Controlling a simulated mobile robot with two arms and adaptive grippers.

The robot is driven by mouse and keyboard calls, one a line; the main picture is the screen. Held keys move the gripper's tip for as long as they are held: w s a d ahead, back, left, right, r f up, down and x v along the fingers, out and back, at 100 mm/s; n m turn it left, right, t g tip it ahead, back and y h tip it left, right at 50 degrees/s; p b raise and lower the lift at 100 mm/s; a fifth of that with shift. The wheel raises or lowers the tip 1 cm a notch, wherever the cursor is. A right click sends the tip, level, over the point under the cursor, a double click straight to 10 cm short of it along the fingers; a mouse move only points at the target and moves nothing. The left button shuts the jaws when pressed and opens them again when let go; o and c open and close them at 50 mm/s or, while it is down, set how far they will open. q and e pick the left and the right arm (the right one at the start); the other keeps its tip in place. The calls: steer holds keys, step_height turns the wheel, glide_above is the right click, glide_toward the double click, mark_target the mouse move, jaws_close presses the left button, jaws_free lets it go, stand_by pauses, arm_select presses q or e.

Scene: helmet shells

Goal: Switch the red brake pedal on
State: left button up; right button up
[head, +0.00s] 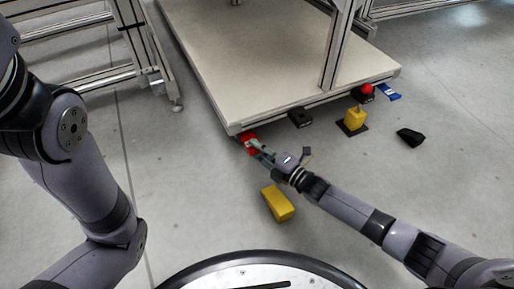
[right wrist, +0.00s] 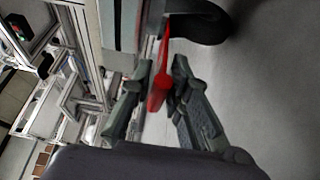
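A red brake pedal (head: 246,137) sits at the near-left corner of the low beige platform. My right gripper (head: 256,147) reaches this corner from the lower right and partly covers the pedal. In the right wrist view, the red pedal (right wrist: 159,92) stands between the two fingers of my right gripper (right wrist: 157,80). The fingers are spread on either side of it; I cannot tell whether either one touches it. My left arm shows at the left of the head view, but its gripper is out of view.
The beige platform (head: 255,45) fills the top middle. A yellow block (head: 278,203), another yellow block (head: 355,117) and a black piece (head: 410,136) lie on the grey floor.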

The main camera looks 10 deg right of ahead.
jaws_close()
stand_by(0.5)
steer(key=shift+w+f+t+y, duration=0.1)
steer(key=shift+f+t+y, duration=0.2)
steer(key=shift+t, duration=0.1)
steer(key=shift+f+y, duration=0.2)
steer(key=shift+y, duration=0.1)
